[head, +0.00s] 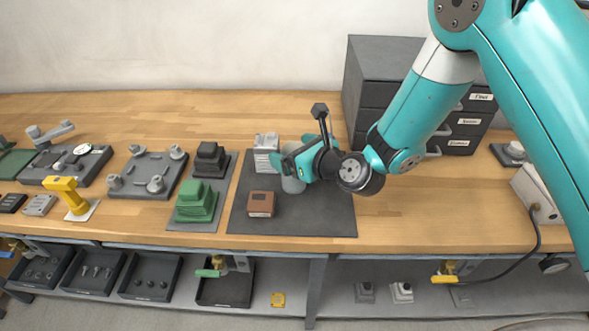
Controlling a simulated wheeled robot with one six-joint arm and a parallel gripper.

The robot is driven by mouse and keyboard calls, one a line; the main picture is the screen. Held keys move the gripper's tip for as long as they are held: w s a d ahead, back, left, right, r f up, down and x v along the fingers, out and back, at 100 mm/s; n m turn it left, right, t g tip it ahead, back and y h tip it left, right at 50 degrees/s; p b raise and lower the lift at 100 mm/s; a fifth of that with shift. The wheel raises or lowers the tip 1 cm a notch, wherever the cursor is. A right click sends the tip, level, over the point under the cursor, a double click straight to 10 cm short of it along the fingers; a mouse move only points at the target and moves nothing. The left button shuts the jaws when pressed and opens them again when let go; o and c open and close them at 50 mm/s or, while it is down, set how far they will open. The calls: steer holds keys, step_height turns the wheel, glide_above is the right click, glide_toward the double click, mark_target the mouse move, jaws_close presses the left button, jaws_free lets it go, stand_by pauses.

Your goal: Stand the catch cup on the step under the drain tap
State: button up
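A light grey cylinder, which looks like the catch cup (293,184), stands upright on the dark mat in the middle of the bench. My gripper (291,161) is at the cup's upper part, its teal fingers around or beside it. I cannot tell whether they touch it. Below the bench's front edge are taps: one with a green handle (208,273) at centre left and one with a yellow handle (444,279) at right. Which is the drain tap is unclear, and I cannot make out a step with certainty.
The dark mat (325,222) also holds a brown box (261,204) and a grey block (266,150). Green stacked blocks (196,202) and a yellow fixture (70,196) stand to the left. A dark drawer cabinet (376,60) is behind my arm.

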steer(key=c, duration=1.2)
